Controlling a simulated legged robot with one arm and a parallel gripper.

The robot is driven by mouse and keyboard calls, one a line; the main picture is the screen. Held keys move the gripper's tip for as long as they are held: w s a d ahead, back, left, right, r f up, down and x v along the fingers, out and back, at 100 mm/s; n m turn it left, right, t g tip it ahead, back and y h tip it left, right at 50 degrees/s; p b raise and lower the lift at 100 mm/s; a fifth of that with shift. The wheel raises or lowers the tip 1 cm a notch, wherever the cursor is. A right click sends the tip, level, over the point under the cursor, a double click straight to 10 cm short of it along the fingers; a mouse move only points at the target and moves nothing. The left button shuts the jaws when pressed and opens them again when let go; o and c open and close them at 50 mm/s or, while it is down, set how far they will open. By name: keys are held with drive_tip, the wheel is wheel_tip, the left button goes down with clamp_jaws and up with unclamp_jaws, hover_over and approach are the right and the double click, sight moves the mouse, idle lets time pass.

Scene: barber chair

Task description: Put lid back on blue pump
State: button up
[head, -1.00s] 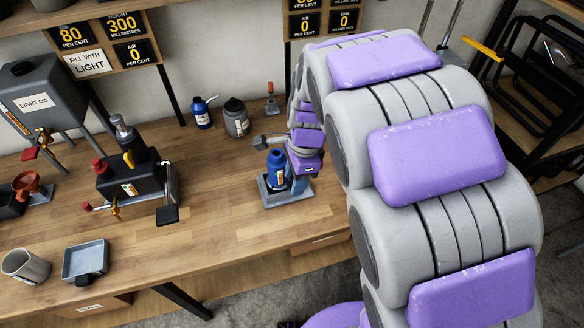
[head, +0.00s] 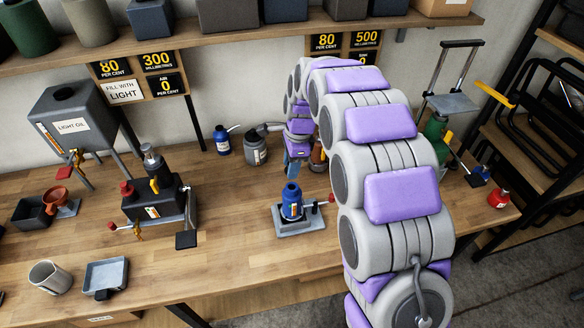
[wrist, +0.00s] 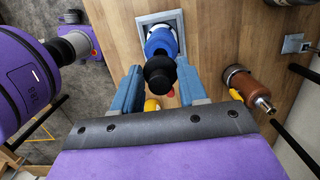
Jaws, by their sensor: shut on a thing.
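The blue pump (head: 291,204) stands upright on a grey square base (head: 300,227) on the wooden bench, with a red-tipped part at its right. My gripper (wrist: 160,72) has blue fingers, shut on a black lid (wrist: 158,80). In the wrist view the blue pump (wrist: 160,42) shows just beyond the lid, partly hidden by it. In the head view my gripper (head: 292,166) is behind and above the pump, and the lid cannot be made out there. Whether the lid touches the pump cannot be told.
A brown bottle (wrist: 240,85) with a metal nozzle stands close to the right finger in the wrist view. Behind the pump are a small blue bottle (head: 223,140) and a grey can (head: 255,147). A black machine (head: 160,195) stands to the left. The bench front is mostly clear.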

drive_tip(key=shift+f+b, duration=1.2)
drive_tip(key=shift+f, duration=2)
drive_tip(key=shift+d+r+p, duration=0.1)
drive_tip(key=shift+r+p, duration=0.05)
drive_tip(key=shift+p, duration=0.55)
drive_tip(key=shift+f+p, duration=0.2)
drive_tip(key=shift+p, duration=0.35)
idle(0.5)
drive_tip(key=o, duration=1.2)
drive_tip(key=shift+o, duration=0.4)
drive_tip(key=o, duration=0.4)
drive_tip(key=shift+r, duration=0.15)
